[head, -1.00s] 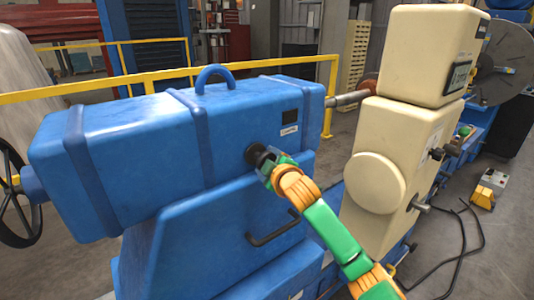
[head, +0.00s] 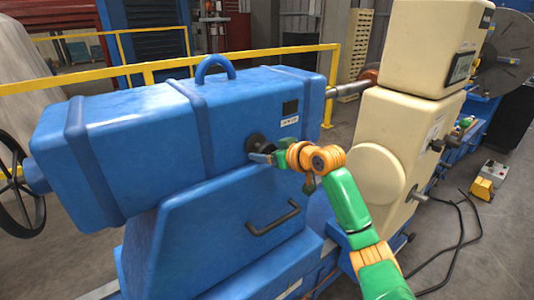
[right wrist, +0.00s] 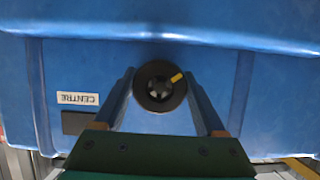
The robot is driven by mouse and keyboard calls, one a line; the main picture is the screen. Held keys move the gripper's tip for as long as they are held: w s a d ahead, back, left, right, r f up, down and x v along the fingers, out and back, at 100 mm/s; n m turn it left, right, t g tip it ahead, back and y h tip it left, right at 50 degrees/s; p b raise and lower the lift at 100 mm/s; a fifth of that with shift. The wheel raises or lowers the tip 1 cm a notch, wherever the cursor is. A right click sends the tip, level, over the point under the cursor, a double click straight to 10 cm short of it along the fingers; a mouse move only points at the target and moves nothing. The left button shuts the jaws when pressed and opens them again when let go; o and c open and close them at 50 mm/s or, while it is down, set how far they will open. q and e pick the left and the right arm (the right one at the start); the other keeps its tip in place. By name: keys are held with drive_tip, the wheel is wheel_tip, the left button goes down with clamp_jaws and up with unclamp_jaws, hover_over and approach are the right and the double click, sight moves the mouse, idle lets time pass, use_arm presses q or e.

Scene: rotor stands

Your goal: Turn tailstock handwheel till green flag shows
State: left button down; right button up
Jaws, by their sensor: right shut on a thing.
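The tailstock is a big blue housing (head: 130,150). A black spoked handwheel (head: 18,195) stands at its left end. On its front is a small round black knob (right wrist: 159,92) with a yellow mark, pointing up and right in the right wrist view. My right gripper (head: 262,152) is shut on this knob, one finger on each side. Near the knob are a white label (right wrist: 77,98) reading CENTRE, upside down in the wrist view, and a dark square window (head: 290,108). I see no green in the window. My left gripper is out of view.
A handle bar (head: 273,218) sits on the blue base below the knob. A cream machine (head: 405,150) stands close to the right of my arm. A yellow rail (head: 170,70) runs behind, and a cable lies on the floor at right.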

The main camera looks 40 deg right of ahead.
drive_tip(key=shift+f+m+y, duration=0.1)
drive_tip(key=shift+m+y, duration=0.7)
drive_tip(key=shift+m, duration=0.4)
drive_tip(key=shift+a, duration=0.1)
drive_tip(key=o, duration=1.3)
drive_tip(key=b+v, duration=0.4)
drive_tip(key=v, duration=0.3)
drive_tip(key=shift+f, duration=0.1)
